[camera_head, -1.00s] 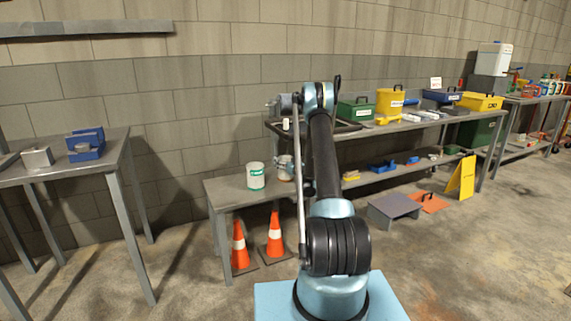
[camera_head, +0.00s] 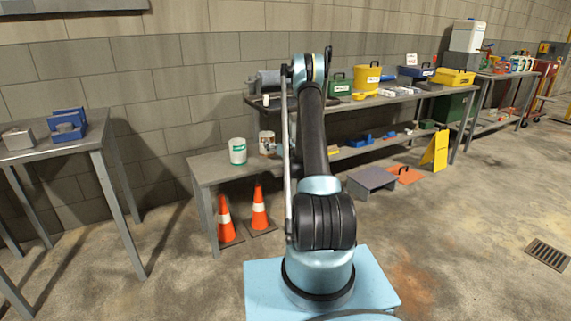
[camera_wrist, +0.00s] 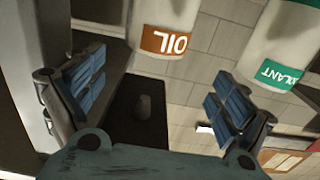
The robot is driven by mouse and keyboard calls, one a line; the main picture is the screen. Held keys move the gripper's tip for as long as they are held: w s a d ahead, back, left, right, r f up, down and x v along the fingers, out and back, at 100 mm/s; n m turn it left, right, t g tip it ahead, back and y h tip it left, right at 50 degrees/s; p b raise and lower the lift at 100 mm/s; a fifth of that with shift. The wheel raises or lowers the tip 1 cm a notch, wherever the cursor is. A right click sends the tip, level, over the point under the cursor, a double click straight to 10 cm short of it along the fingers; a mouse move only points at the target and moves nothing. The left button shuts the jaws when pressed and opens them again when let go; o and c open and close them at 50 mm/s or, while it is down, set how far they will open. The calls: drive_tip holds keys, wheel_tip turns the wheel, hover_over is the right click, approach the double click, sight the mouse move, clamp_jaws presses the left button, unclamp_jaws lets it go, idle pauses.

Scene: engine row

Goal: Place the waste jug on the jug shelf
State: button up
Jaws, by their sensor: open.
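No jug with a readable waste label shows. A white container with a green label (camera_head: 237,151) and one with a brown label (camera_head: 267,144) stand upright on a low grey bench (camera_head: 207,172). In the wrist view their labels read OIL (camera_wrist: 165,40) and, partly cut off, COOLANT (camera_wrist: 278,75). I cannot tell which surface is the jug shelf. My gripper (camera_wrist: 155,95) is open, with nothing held between its fingers. Both containers lie beyond the fingers, apart from them. In the head view the gripper is hidden by my arm.
Two orange cones (camera_head: 224,219) stand under the low bench. A long bench (camera_head: 400,97) behind carries a yellow can (camera_head: 367,79) and boxes. Several coloured jugs (camera_head: 515,64) stand far right. A yellow floor sign (camera_head: 436,151) and a grey step (camera_head: 371,181) stand on the floor. Floor at right is mostly clear.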

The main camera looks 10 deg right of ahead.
drive_tip(key=s+a+r+n+g+y, duration=0.1)
drive_tip(key=s+a+r+g, duration=0.3)
drive_tip(key=s+r, duration=0.45)
drive_tip(key=s+a+r+n+g+y, duration=0.1)
drive_tip(key=s+a+r+g, duration=0.1)
drive_tip(key=s+a+r, duration=0.45)
drive_tip(key=s+r+g, duration=0.2)
drive_tip(key=s+r, duration=0.2)
drive_tip(key=s, duration=0.6)
drive_tip(key=s+d+f+m+g+h, duration=0.2)
drive_tip(key=s+g+h, duration=0.15)
drive_tip(key=s, duration=1.85)
drive_tip(key=s+d+f+m+g+h, duration=0.1)
drive_tip(key=s+d+f, duration=0.1)
drive_tip(key=s, duration=0.5)
drive_tip(key=s+d+f+m+g+h, duration=0.1)
drive_tip(key=s+d+f+h, duration=0.1)
drive_tip(key=s, duration=0.4)
drive_tip(key=s+d+f+m+g+h, duration=0.1)
drive_tip(key=s+d+f, duration=0.2)
drive_tip(key=s, duration=0.4)
drive_tip(key=shift+s+d+f+m, duration=0.15)
drive_tip(key=shift+s+f+m, duration=0.1)
drive_tip(key=shift+s+m, duration=0.1)
